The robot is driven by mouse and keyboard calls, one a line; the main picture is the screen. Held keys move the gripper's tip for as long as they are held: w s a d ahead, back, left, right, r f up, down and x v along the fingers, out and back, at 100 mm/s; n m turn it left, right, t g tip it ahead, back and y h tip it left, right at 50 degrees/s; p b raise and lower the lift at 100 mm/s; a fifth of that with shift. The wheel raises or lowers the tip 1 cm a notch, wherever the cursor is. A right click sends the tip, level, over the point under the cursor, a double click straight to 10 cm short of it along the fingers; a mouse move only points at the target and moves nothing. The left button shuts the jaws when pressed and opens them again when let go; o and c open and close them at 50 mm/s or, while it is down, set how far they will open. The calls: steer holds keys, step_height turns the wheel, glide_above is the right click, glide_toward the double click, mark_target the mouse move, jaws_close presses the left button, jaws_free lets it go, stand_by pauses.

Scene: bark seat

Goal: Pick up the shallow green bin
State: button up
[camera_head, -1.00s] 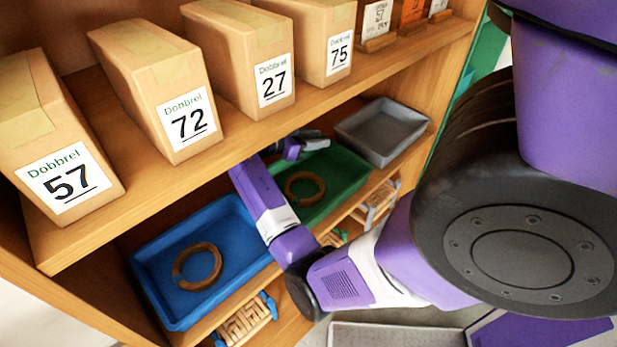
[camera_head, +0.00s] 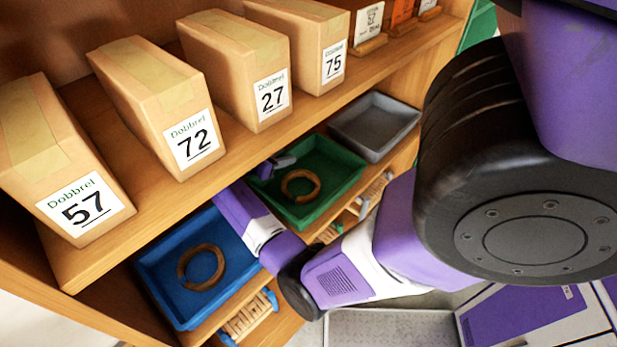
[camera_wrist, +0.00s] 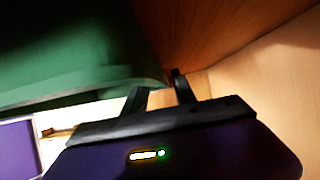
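The shallow green bin (camera_head: 338,194) sits on the lower shelf between a blue bin and a grey bin, with a brown ring (camera_head: 300,186) lying in it. My gripper (camera_head: 268,168) is at the bin's back left corner, partly hidden by my own wrist and the shelf above. In the wrist view the green bin (camera_wrist: 70,50) fills the upper left. My gripper's two dark fingers (camera_wrist: 160,82) stand a narrow gap apart by the end of the bin's edge.
The blue bin (camera_head: 165,265) with another brown ring (camera_head: 201,267) is at left, and the grey bin (camera_head: 375,122) at right. The upper shelf (camera_head: 235,150) with several numbered boxes overhangs the bins.

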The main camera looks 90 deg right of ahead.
steer(key=shift+s+d+f, duration=0.3)
steer(key=shift+s+d, duration=0.05)
jaws_close()
stand_by(1.2)
